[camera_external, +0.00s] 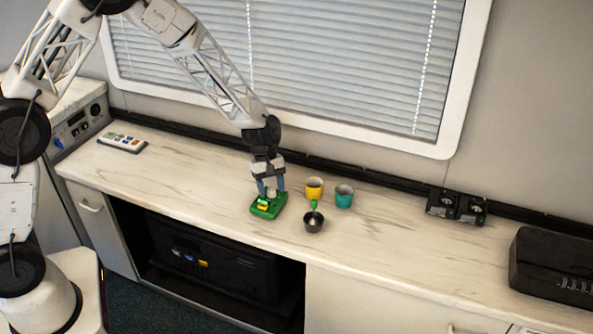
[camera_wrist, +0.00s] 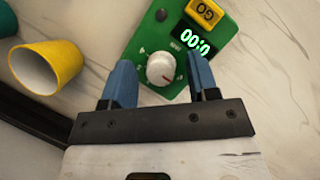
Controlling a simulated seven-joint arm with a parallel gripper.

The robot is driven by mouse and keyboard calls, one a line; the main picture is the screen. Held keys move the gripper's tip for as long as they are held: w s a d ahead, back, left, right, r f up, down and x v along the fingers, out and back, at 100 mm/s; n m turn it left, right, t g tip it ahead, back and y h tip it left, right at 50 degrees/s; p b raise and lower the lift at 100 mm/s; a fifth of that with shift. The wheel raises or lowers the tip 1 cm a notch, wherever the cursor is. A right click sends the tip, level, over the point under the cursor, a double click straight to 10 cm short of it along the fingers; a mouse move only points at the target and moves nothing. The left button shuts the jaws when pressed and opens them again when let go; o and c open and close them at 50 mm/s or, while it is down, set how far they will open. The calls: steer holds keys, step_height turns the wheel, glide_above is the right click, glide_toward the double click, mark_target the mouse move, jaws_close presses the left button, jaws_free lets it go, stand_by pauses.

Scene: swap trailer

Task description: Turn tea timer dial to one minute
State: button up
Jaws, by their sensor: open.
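The tea timer (camera_external: 267,206) is a green box lying on the marble counter, under my gripper. My gripper (camera_external: 270,190) points down at the timer. In the wrist view its blue fingers (camera_wrist: 162,82) are open, one on each side of the dial, with visible gaps. I cannot tell their exact height against the dial.
A yellow cup (camera_external: 314,188) and a teal cup (camera_external: 344,196) stand to the right of the timer. A remote-like keypad (camera_external: 122,142) lies at left. The counter between keypad and timer is clear.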

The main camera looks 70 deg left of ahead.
steer(key=c, duration=0.9)
steer(key=shift+m, duration=0.5)
steer(key=m+g, duration=0.1)
steer(key=m, duration=0.2)
steer(key=shift+g, duration=0.3)
steer(key=shift+w+m+g+y, duration=0.1)
steer(key=shift+m+g+y, duration=0.25)
steer(key=shift+m, duration=0.85)
steer(key=shift+m+g+y, duration=0.25)
steer(key=shift+m+g, duration=0.2)
steer(key=shift+m, duration=0.75)
